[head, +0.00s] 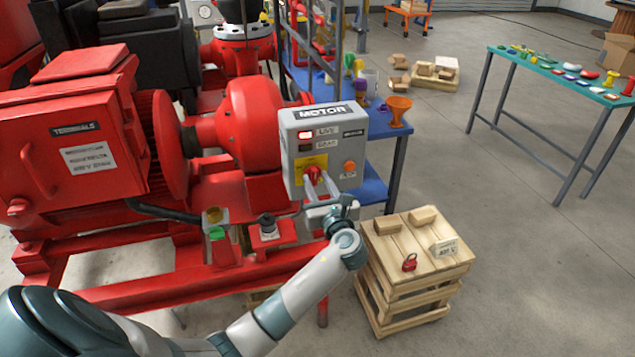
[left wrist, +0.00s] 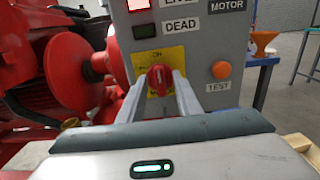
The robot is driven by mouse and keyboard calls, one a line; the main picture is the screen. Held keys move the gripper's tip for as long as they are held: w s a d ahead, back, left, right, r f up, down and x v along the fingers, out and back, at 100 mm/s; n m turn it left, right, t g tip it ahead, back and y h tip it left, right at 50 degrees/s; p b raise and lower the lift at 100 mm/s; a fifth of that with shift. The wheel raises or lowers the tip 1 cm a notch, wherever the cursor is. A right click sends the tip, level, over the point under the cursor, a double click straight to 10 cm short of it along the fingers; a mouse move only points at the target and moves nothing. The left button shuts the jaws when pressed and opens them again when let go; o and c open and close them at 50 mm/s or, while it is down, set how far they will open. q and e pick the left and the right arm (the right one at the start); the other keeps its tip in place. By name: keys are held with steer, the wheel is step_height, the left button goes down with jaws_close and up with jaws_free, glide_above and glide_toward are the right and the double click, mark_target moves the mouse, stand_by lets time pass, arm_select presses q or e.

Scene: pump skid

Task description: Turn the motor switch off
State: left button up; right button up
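The grey motor switch box (head: 322,148) is labelled MOTOR, with a red rotary switch (head: 314,173) on a yellow plate. The switch shows closely in the left wrist view (left wrist: 160,77), its grip bar roughly upright. The lamp beside LIVE (head: 305,135) is lit; the one beside DEAD (left wrist: 144,31) is dark. My left gripper (head: 319,184) is at the switch, one finger on each side of it. The fingers are apart, with the knob between their tips; contact is not clear. My right gripper is not in view.
An orange TEST button (head: 350,166) sits right of the switch. A wooden crate (head: 386,227) with a red padlock (head: 410,262) stands below right. Red pump machinery (head: 75,140) fills the left. A blue bench (head: 375,190) is behind the box; open floor lies to the right.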

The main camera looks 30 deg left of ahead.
arm_select(q)
jaws_close()
